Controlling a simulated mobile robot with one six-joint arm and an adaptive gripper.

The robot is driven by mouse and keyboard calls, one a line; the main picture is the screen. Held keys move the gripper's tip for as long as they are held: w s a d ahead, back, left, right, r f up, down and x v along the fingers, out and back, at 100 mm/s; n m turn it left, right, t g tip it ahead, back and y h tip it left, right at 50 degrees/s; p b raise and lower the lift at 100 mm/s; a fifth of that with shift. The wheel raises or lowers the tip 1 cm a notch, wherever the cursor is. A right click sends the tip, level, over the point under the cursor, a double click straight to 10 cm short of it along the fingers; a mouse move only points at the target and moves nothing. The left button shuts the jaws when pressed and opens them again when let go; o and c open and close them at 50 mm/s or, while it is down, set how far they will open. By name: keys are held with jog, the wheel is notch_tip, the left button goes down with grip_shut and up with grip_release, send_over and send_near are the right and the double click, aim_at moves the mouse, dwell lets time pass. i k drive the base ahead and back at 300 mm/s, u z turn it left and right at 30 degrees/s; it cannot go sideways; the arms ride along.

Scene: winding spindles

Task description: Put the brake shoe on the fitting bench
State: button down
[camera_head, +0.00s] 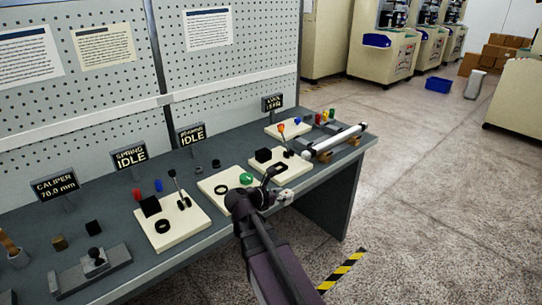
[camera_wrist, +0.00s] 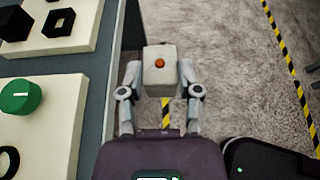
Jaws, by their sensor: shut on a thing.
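In the wrist view, my gripper (camera_wrist: 160,77) is shut on a small pale grey block with an orange-red dot (camera_wrist: 158,84), which looks to be the brake shoe. One finger lies on each side of it. In the head view, my gripper (camera_head: 284,196) is at the front edge of a long grey bench (camera_head: 215,245), and the block is too small there to make out clearly. The wrist view shows the block beyond the bench edge, with floor behind it. No label in view names the fitting bench.
Cream fixture plates with black parts and knobs stand along the bench, one with a green knob (camera_wrist: 20,96). A silver cylinder on brown supports (camera_head: 335,142) lies at the far end. Bare bench shows between plates. A blue bin (camera_head: 438,84) stands on the floor.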

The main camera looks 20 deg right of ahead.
aim_at(253, 151)
jog(key=k, duration=0.3)
jog(key=u, duration=0.2)
jog(key=i, duration=1.45)
jog(key=z, duration=0.2)
